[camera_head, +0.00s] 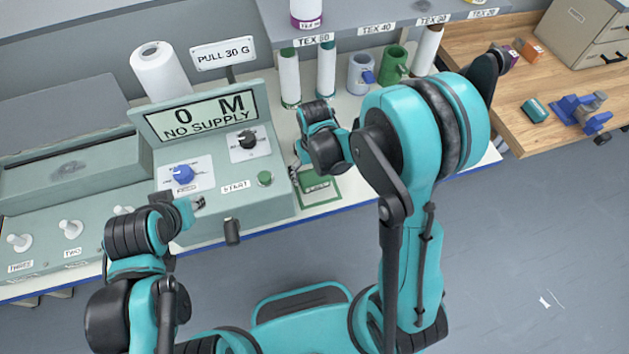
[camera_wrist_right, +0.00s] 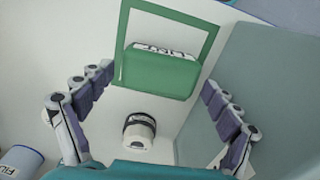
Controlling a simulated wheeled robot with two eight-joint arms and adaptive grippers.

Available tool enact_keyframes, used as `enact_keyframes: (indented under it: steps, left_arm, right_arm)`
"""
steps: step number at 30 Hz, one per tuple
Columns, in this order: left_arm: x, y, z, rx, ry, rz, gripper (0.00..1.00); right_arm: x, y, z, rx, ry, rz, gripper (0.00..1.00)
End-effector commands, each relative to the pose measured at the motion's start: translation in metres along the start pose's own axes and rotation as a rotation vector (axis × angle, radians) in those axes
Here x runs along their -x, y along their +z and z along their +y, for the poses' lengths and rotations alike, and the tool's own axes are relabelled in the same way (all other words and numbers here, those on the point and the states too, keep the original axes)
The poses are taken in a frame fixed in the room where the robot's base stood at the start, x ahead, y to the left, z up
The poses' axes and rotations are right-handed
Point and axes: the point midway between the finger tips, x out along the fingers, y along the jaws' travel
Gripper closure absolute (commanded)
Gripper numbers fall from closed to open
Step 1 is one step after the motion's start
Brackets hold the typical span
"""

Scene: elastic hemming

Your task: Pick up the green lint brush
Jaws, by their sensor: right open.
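The green lint brush (camera_wrist_right: 160,72) is a green block with a label on its edge. It sits inside a green outlined square on the white tabletop, and it also shows in the head view (camera_head: 319,189), partly behind my right arm. My right gripper (camera_head: 295,172) is open above the table, beside the console. In the right wrist view its fingers (camera_wrist_right: 156,88) are spread on either side, with the brush between and beyond them; I see no contact. My left gripper (camera_head: 198,204) is in front of the console, and its jaw state is unclear.
The grey-green console (camera_head: 225,205) stands close beside the brush. A small white cylinder with a black band (camera_wrist_right: 139,131) is near the brush. Thread cones (camera_head: 289,80), a blue-grey cup (camera_head: 360,75) and a green cup (camera_head: 393,66) stand behind.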

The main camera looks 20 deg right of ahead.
Motion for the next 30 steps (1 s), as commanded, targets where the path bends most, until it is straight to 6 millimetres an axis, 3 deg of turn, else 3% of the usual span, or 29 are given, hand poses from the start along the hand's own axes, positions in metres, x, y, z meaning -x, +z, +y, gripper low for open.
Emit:
enact_keyframes:
  steps: [3,11,15,16,26,30]
  left_arm:
    - [-0.004,0.003,0.000,0.000,0.000,0.000,0.65]
    - [-0.003,0.002,0.000,0.000,0.000,0.000,0.65]
    - [-0.004,0.002,0.000,0.000,0.000,0.000,0.65]
    - [-0.004,0.002,0.000,0.000,0.000,0.000,0.65]
    - [-0.003,0.002,0.000,0.000,0.000,0.000,0.65]
    - [0.000,0.000,0.000,0.000,0.000,0.000,0.65]
  right_arm:
    - [-0.014,0.000,0.000,0.000,0.000,0.000,0.10]
    - [-0.015,0.001,0.000,0.000,0.000,0.000,0.10]
    - [-0.015,0.001,0.000,0.000,0.000,0.000,0.47]
    - [-0.015,0.001,0.000,0.000,0.000,0.000,0.51]
    - [-0.013,0.001,0.000,0.000,0.000,0.000,0.51]
    - [-0.004,0.001,0.000,0.000,0.000,0.000,0.51]
